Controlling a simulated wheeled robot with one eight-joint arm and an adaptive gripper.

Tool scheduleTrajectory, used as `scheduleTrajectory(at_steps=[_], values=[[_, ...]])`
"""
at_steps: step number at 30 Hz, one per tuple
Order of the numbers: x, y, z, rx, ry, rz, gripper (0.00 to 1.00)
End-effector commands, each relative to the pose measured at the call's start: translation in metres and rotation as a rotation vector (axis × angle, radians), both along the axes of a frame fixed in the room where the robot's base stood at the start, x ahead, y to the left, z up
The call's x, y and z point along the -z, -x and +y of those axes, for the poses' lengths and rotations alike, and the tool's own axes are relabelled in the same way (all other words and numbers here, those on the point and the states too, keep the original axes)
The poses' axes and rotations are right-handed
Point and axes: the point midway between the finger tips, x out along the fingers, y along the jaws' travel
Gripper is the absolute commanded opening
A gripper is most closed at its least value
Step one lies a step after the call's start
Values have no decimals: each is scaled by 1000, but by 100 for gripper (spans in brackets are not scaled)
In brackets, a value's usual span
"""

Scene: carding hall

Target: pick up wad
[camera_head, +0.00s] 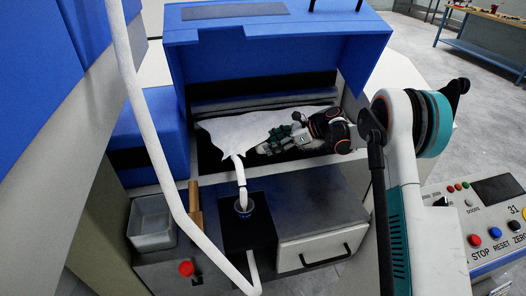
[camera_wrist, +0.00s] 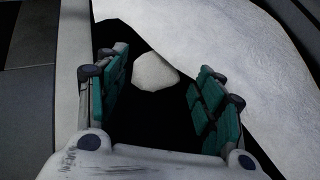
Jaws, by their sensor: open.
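The wad is a small white rounded lump (camera_wrist: 155,72) on a dark surface in the wrist view. My gripper (camera_wrist: 168,70) is open, with its teal-padded fingers on either side of the wad and a gap to each. The wad lies near the fingertip end of that gap. In the head view my gripper (camera_head: 270,142) reaches from the right into the blue machine's opening, low over the dark bed. I cannot make out the wad in the head view; the gripper and the white web probably cover it.
A blue hood (camera_head: 280,55) overhangs the opening. A grey bin (camera_head: 152,238), a wooden handle (camera_head: 195,208) and a drawer (camera_head: 322,249) are in front.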

Motion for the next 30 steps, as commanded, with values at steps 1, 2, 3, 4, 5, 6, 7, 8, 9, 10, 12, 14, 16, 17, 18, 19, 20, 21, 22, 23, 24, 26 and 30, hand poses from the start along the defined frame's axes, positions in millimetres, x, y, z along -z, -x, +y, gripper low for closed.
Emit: scheduleTrajectory(at_steps=[1, 2, 3, 4, 5, 6, 7, 8, 9, 10, 12, 14, 16, 17, 18, 19, 20, 21, 22, 23, 24, 26, 30], values=[[7, 0, 8, -1, 0, 0, 62], [9, -1, 12, -1, 0, 0, 62], [12, -1, 17, 0, 0, -1, 62], [13, -2, 20, -1, 0, 0, 62], [14, -2, 22, -1, 0, 0, 62], [14, -2, 24, 0, 0, 0, 62], [14, -2, 24, 0, 0, 0, 62], [14, -2, 24, 0, 0, 0, 62], [14, -2, 24, 1, 0, 0, 62], [13, -2, 24, 1, 0, 0, 62], [13, -2, 24, 1, 0, 0, 62], [13, -2, 24, 1, 0, 0, 50], [13, -2, 24, 1, 0, 0, 39], [13, -2, 24, 1, 0, 0, 34], [13, -2, 24, 1, 0, 0, 30], [13, -2, 24, 1, 0, 0, 30], [13, -2, 24, 1, 0, 0, 30], [13, -2, 24, 1, 0, 0, 30], [13, -2, 24, 1, 0, 0, 30], [13, -2, 24, 1, 0, 0, 30], [13, -2, 24, 1, 0, 0, 30], [13, -2, 24, 1, 0, 0, 30], [11, -2, 24, 1, 0, 0, 30]])
